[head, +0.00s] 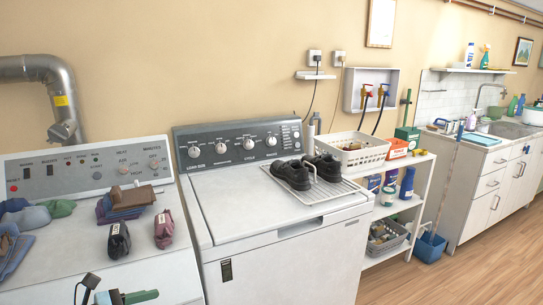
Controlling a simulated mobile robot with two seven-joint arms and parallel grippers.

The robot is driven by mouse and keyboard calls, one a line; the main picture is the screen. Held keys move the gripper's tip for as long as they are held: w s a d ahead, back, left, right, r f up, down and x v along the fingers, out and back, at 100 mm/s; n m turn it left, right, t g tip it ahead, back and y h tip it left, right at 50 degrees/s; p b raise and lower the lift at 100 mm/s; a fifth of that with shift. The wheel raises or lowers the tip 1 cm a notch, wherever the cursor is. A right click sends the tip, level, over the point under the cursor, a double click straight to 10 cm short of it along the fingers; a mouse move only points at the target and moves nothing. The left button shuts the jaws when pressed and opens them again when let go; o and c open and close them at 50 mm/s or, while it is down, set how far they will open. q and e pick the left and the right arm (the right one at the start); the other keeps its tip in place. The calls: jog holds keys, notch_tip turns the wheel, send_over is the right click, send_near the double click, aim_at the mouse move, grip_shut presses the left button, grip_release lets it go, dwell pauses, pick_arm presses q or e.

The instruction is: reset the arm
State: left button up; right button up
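Neither of my grippers and no arm of mine can be made out in the head view. The task names no object. A white washing machine (255,205) with a grey control panel stands in the middle, its lid shut. A pair of black shoes (310,171) sits on a white wire rack (345,189) on its top. A white dryer (160,262) stands at the left, with folded cloths (130,198) and rolled socks (119,240) on top. A black item and a green-handled item (138,297) show at the bottom edge, partly cut off.
A white shelf unit (425,170) right of the washer holds a white basket (352,150), bottles and a grey crate (388,236). A blue bucket (430,247) with a mop stands beside it. A sink counter (490,190) is at the right. Wooden floor (480,275) at the lower right is clear.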

pick_arm(q)
jog(key=s+d+f+m+y+p, duration=0.1)
jog(key=s+d+f+m+y, duration=0.2)
jog(key=s+f+m, duration=0.4)
jog(key=s+d+f+m+y+p, duration=0.1)
jog(key=s+d+f+m+y, duration=0.2)
jog(key=s+f+m, duration=0.4)
jog(key=s+d+f+m+g+y+p, duration=0.1)
jog(key=s+f+m, duration=0.6)
jog(key=s+m, duration=0.7)
jog(key=s+d+y+p, duration=0.1)
jog(key=s+d, duration=0.1)
jog(key=s, duration=0.4)
jog(key=shift+s+f+m+y, duration=0.2)
jog(key=shift+s+m+y, duration=0.15)
jog(key=shift+m+y, duration=0.05)
pick_arm(e)
jog(key=w+r+t, duration=0.1)
jog(key=w+r, duration=0.2)
jog(key=r, duration=0.2)
jog(key=shift+w+d+r, duration=0.3)
jog(key=shift+r, duration=0.05)
